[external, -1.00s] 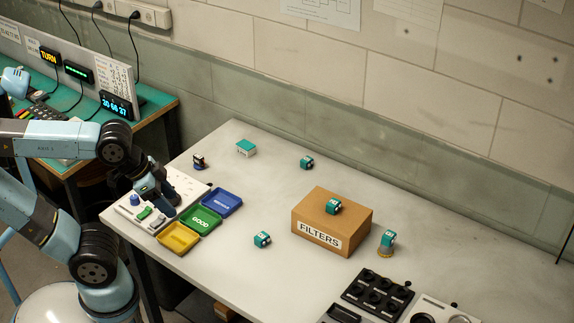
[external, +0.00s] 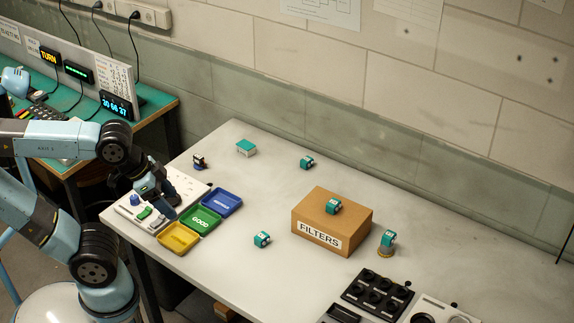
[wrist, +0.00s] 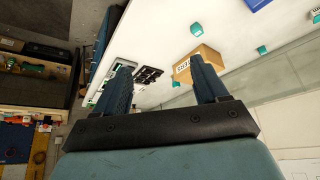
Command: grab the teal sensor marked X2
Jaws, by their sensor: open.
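Several similar teal sensors are on the grey bench; their markings are too small to read, so I cannot tell which is X2. One sensor (external: 307,162) lies near the back, one sensor (external: 333,207) on the cardboard FILTERS box (external: 318,238), one sensor (external: 388,238) on a small round stand, and one sensor (external: 262,239) at the front, left of the box. My gripper (external: 170,203) is open and empty above the left end of the bench, apart from all sensors. In the wrist view its two fingers (wrist: 160,68) are spread, with the box beyond them.
Blue, green and yellow trays (external: 179,237) sit near my gripper, beside a white panel. A black knob panel (external: 376,291) is at the front right.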

